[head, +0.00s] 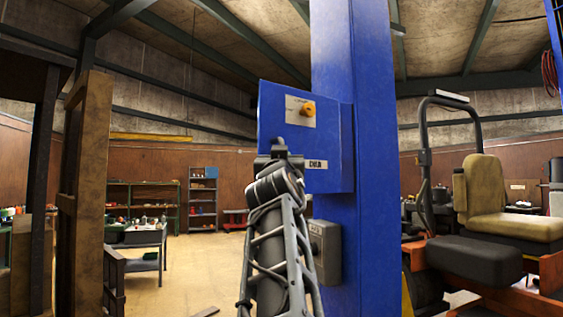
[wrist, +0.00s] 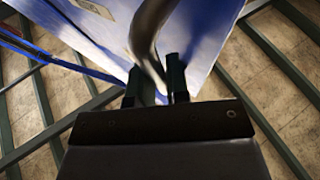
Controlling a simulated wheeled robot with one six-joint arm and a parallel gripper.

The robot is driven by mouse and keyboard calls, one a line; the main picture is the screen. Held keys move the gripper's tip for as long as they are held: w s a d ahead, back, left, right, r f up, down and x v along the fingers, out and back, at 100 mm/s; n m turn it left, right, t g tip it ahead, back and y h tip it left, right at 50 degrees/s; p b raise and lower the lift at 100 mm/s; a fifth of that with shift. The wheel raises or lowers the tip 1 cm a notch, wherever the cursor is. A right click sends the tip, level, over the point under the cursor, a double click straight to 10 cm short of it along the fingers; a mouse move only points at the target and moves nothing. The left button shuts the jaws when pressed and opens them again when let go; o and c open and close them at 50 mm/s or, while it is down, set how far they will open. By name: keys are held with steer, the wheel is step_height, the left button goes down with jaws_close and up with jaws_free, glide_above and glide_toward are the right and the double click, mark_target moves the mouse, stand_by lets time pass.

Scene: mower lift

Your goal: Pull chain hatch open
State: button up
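The hatch is the front of a blue box (head: 268,112) on a blue column, with a yellow knob and a pale label on its face. It looks closed in the head view, though my arm covers its lower part. In the wrist view the blue panel (wrist: 205,40) fills the upper middle. A curved grey handle (wrist: 147,35) runs down from it between the two dark fingers of my gripper (wrist: 160,80). The fingers are close together with the handle filling the narrow gap. In the head view my gripper (head: 279,150) is at the box's lower front.
The blue column (head: 350,60) stands right behind the box, with a grey switch box (head: 326,250) lower on it. A mower with a tan seat (head: 500,200) stands at the right. A wooden post (head: 85,190) is at the left. Open floor lies between post and column.

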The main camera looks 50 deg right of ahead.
steer(key=shift+o, duration=0.7)
steer(key=shift+s+d, duration=0.1)
steer(key=shift+o, duration=1.3)
steer(key=shift+f, duration=0.1)
steer(key=b+v, duration=0.6)
steer(key=v, duration=0.7)
steer(key=shift+s+a+b, duration=0.2)
steer(key=shift+a+b, duration=0.1)
steer(key=shift+a, duration=0.1)
steer(key=w+f+n+y+p, duration=0.25)
steer(key=w+f+y, duration=0.35)
steer(key=w+f, duration=0.35)
steer(key=w+a+f+n+g+y+p, duration=0.1)
steer(key=w+a+f+n+y, duration=0.2)
steer(key=f, duration=0.6)
steer(key=w+a+f+n+g+y+p, duration=0.1)
steer(key=w+a+f+g+y+p, duration=0.2)
steer(key=f, duration=0.6)
steer(key=s+a+f+n+g+y+p, duration=0.1)
steer(key=s+a+f+n+g+y, duration=0.1)
steer(key=a+f, duration=0.5)
steer(key=s+a+f+n+g+y+p, duration=0.1)
steer(key=s+a+f+n+g+y, duration=0.2)
steer(key=f, duration=1)
steer(key=s+a+y, duration=0.1)
steer(key=s+a, duration=0.2)
steer(key=a, duration=0.2)
steer(key=shift+s+f+y, duration=0.35)
steer(key=shift+y, duration=0.05)
